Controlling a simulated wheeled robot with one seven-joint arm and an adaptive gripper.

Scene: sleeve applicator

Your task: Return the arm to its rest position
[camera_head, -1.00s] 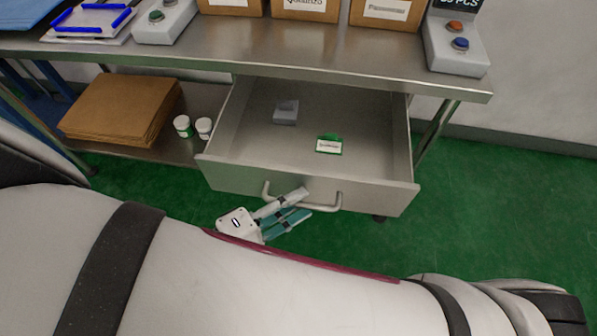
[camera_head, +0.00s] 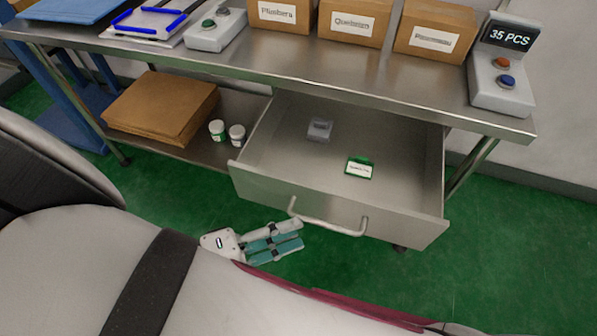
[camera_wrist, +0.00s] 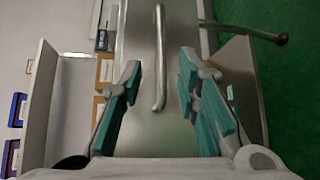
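My gripper (camera_head: 300,237) is just in front of the open drawer (camera_head: 400,205), low and left of the drawer's bar handle (camera_head: 330,224), apart from it. The handle (camera_wrist: 160,58) shows ahead, between and beyond the fingertips. Most of my arm crosses the bottom of the head view.
The drawer holds a grey block (camera_head: 319,130) and a green-and-white labelled item (camera_head: 359,168). The steel table (camera_head: 350,75) carries cardboard boxes (camera_head: 346,22) and button boxes (camera_head: 500,85). Two small jars (camera_head: 227,131) and brown cardboard (camera_head: 160,108) sit on the lower shelf. Green floor is clear at right.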

